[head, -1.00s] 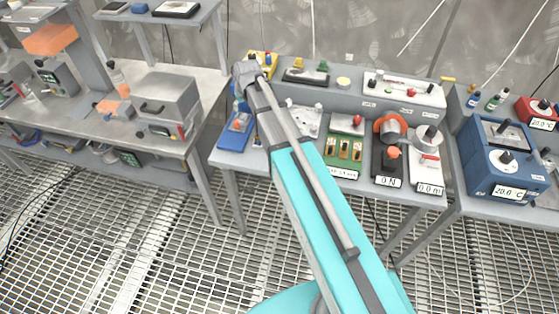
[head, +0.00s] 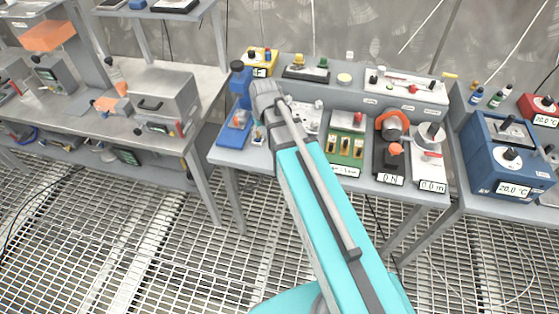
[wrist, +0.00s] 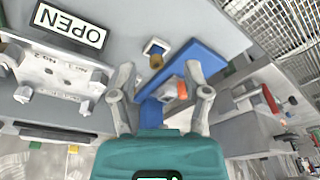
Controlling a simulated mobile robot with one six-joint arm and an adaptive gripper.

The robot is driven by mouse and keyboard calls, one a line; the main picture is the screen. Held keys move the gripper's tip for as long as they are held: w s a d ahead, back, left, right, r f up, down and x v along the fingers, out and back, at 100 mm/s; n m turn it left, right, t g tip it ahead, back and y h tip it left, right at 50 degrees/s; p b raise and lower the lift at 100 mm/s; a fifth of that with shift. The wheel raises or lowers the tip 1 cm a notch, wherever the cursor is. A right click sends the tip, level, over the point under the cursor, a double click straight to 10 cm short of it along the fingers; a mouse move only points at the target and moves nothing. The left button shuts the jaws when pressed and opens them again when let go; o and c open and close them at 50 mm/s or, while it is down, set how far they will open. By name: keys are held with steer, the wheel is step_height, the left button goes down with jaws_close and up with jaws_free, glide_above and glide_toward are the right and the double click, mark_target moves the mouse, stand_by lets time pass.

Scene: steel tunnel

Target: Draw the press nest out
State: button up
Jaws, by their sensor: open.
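The blue press (head: 233,135) stands at the left end of the middle bench, with a tall blue head over a flat base. A small grey and orange piece sits on its base, probably the nest; it also shows in the wrist view (wrist: 174,90). In the wrist view the long blue body of the press (wrist: 207,62) runs diagonally past the fingers. My gripper (wrist: 158,80) is open, with the press and the piece between and beyond its fingers. I cannot tell whether a finger touches them. In the head view my arm hides the gripper.
A white plate with knobs and an OPEN sign (wrist: 68,25) lies left of the fingers in the wrist view. A green fixture (head: 346,146) and a dark force gauge (head: 390,165) stand to the right. A yellow box (head: 262,60) is behind the press.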

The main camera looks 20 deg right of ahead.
steer(key=s+d+f+m+g+b, duration=0.1)
steer(key=s+d+f+g, duration=0.1)
steer(key=s, duration=0.9)
steer(key=shift+s+d+b, duration=0.25)
steer(key=shift+s+b, duration=0.05)
steer(key=shift+b, duration=0.1)
steer(key=shift+f, duration=0.1)
